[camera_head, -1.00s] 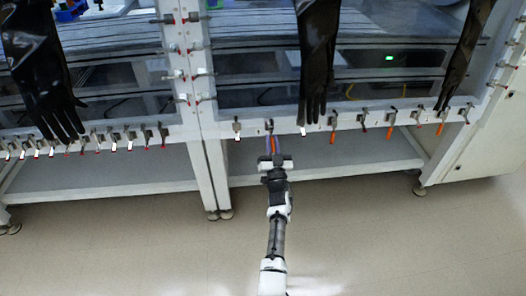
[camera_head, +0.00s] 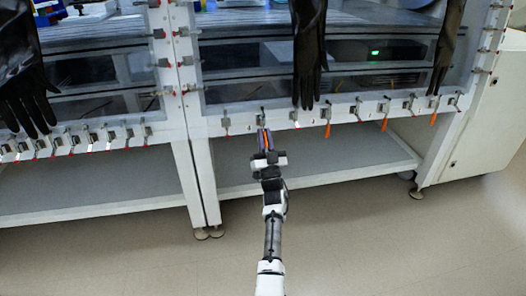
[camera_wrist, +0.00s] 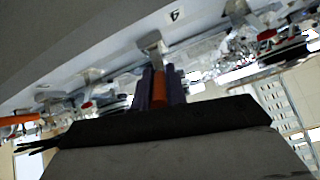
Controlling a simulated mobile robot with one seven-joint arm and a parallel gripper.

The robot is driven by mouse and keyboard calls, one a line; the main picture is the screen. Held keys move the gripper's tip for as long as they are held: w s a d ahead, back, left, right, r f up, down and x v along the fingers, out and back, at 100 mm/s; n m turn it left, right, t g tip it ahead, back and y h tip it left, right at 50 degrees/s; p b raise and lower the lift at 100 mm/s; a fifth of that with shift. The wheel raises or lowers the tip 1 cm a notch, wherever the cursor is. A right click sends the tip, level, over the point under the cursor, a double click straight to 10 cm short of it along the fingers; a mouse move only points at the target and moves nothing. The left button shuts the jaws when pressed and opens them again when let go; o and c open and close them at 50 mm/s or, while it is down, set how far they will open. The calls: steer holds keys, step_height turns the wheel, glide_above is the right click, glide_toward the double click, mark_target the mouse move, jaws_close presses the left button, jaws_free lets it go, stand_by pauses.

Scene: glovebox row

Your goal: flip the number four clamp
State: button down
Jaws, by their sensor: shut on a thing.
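The row of toggle clamps runs along the lower rail of the glovebox front. My gripper (camera_head: 263,140) reaches up from below to one clamp (camera_head: 262,117), left of the middle glove. In the wrist view, my gripper's purple fingers (camera_wrist: 158,92) are shut on this clamp's orange handle (camera_wrist: 160,88), one finger on each side. The clamp's metal body (camera_wrist: 152,46) shows beyond the fingertips. A black digit beside it (camera_wrist: 174,15) looks like a turned-over 4, though it is small. The handle's lower end is hidden by my gripper.
Neighbouring clamps stand close on both sides, one at left (camera_head: 226,123) and one at right (camera_head: 295,118). Several others have orange handles hanging down (camera_head: 327,130). Black gloves (camera_head: 309,55) hang over the rail. A grey lower shelf (camera_head: 330,150) lies behind my arm.

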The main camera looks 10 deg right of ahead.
steer(key=shift+f+b, duration=0.1)
steer(key=shift+b, duration=0.7)
steer(key=c, duration=1.4)
jaws_free()
steer(key=shift+c, duration=0.2)
